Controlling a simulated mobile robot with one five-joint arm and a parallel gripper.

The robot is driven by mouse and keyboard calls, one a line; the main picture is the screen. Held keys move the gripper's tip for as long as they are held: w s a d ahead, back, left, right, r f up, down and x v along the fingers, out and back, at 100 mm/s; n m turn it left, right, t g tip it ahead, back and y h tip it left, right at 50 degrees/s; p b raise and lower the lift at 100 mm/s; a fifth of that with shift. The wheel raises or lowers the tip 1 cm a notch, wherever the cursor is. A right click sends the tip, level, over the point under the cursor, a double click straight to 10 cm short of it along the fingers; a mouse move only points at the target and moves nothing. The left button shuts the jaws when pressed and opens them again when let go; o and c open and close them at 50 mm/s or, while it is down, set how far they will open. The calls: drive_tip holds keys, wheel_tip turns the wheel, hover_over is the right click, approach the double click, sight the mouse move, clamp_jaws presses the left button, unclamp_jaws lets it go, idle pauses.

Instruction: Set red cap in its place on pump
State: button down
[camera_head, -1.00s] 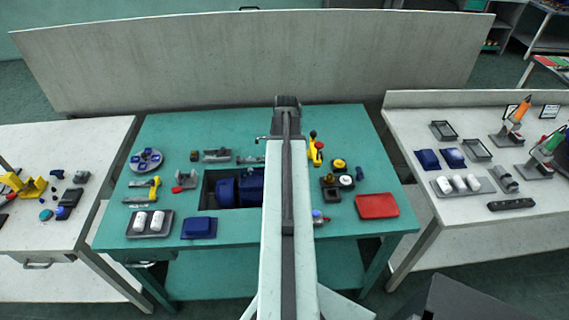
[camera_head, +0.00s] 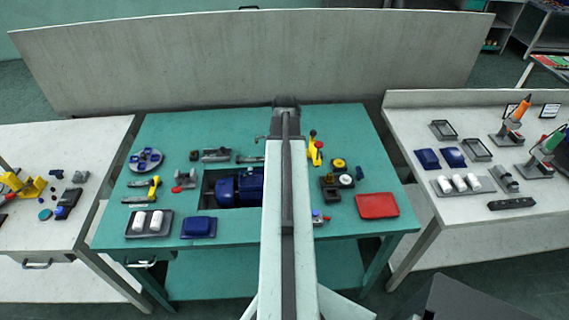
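The blue pump (camera_head: 240,188) lies in a dark recess in the green table, left of my upright column, which hides its right end. I cannot single out a red cap for sure. A small part with a red tip and a blue spot (camera_head: 320,218) sits just right of the column. A grey part with red on it (camera_head: 184,180) stands left of the recess. A flat red tray or pad (camera_head: 377,205) lies at the front right of the green table. My gripper does not show; my column covers the middle of the table.
Beside the column stand a yellow tool with a red top (camera_head: 315,149) and a dark holder (camera_head: 330,187) with small round parts. A blue block (camera_head: 198,227) and a tray of white parts (camera_head: 164,222) lie front left. White tables flank both sides; a tall grey panel (camera_head: 250,60) stands behind.

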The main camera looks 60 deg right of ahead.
drive_tip(key=shift+f, duration=0.25)
idle(0.4)
drive_tip(key=c, duration=1.3)
unclamp_jaws()
drive_tip(key=shift+r, duration=0.15)
wheel_tip(320, 180, up, 6)
drive_tip(key=p, duration=0.5)
drive_tip(key=shift+p, duration=0.4)
